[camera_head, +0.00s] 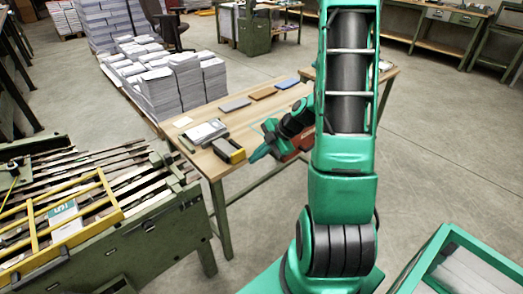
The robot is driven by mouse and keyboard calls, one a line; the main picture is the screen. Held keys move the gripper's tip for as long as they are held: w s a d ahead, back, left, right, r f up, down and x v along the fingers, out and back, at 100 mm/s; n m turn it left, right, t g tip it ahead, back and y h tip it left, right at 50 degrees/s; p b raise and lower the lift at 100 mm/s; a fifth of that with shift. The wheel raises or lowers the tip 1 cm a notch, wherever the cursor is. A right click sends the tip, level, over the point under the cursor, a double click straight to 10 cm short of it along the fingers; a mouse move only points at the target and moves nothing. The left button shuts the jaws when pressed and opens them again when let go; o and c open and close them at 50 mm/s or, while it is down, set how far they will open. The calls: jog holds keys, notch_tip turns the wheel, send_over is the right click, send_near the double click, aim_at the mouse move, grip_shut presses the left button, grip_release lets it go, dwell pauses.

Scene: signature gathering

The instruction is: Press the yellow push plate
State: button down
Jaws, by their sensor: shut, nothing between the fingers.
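A small dark device with a yellow front part (237,156) sits at the near left edge of the wooden table; the yellow part appears to be the push plate. My green gripper (254,158) is just right of it, shut and empty, pointing down and left towards it. A narrow gap seems to show between the fingertips and the yellow part, but I cannot tell for sure whether they touch.
The wooden table (222,122) also holds a grey clipboard-like item (205,131) and several flat blocks. Paper stacks (160,95) stand behind it. A green machine with a yellow guard frame (118,211) is at left.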

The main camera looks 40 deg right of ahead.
jog(key=shift+w+a+f, duration=0.15)
jog(key=shift+w+f, duration=0.1)
jog(key=shift+w, duration=0.55)
jog(key=shift+w+a+f, duration=0.2)
jog(key=shift+w+f, duration=0.1)
jog(key=shift+w, duration=0.5)
jog(key=shift+w+a+f, duration=0.15)
jog(key=shift+w+f, duration=0.1)
jog(key=shift+w, duration=0.55)
